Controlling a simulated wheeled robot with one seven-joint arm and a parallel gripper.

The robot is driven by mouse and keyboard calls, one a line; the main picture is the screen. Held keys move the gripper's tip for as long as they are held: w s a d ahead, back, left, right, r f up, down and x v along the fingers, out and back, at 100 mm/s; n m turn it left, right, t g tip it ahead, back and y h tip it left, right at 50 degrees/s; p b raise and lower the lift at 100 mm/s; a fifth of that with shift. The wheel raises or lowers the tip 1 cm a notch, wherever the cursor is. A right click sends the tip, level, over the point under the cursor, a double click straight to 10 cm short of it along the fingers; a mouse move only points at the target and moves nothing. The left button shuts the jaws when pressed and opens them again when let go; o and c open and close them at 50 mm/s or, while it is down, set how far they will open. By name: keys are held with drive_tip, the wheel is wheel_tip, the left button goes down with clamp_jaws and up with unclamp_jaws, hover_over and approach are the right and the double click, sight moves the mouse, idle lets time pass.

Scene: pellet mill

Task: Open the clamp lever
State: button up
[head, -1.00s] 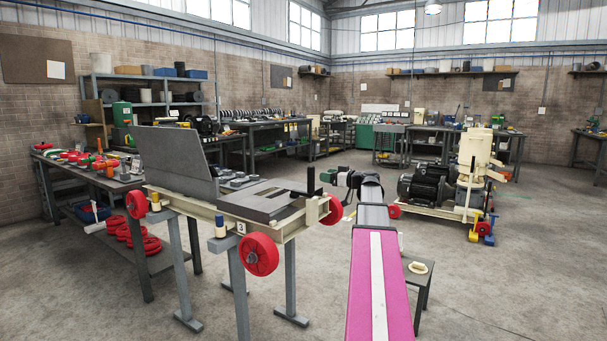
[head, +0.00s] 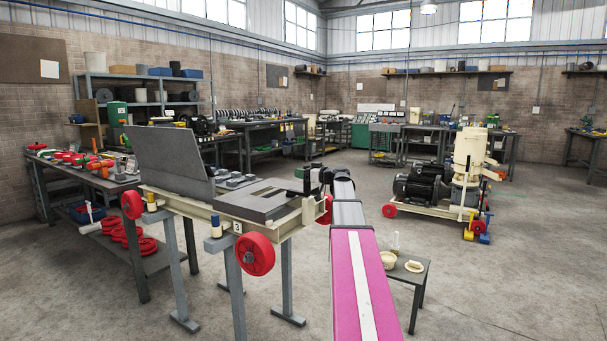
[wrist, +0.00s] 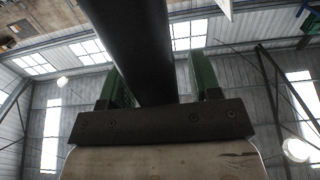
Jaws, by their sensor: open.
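The clamp lever is an upright black bar at the right end of the cream machine frame (head: 262,224); in the head view only a small part of it (head: 307,185) shows beside my gripper (head: 301,174). In the wrist view a thick dark bar, seemingly the lever (wrist: 135,45), runs from the top edge down between the two green fingers of my gripper (wrist: 162,82). The fingers stand apart on either side of the bar, which is nearer the left finger. I cannot tell whether either finger touches it. My forearm and wrist hide part of the frame's right end.
A raised grey plate (head: 168,162) stands on the frame's left side. Open concrete floor lies further right.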

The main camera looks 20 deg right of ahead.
clamp_jaws()
drive_tip(key=shift+s, duration=0.1)
drive_tip(key=s+d+f+t+y, duration=0.1)
drive_tip(key=s+d+t+y, duration=0.3)
drive_tip(key=s+t+y, duration=0.1)
drive_tip(key=shift+s+d+f+t, duration=0.2)
drive_tip(key=shift+s+f+t, duration=0.05)
drive_tip(key=shift+t, duration=0.65)
unclamp_jaws()
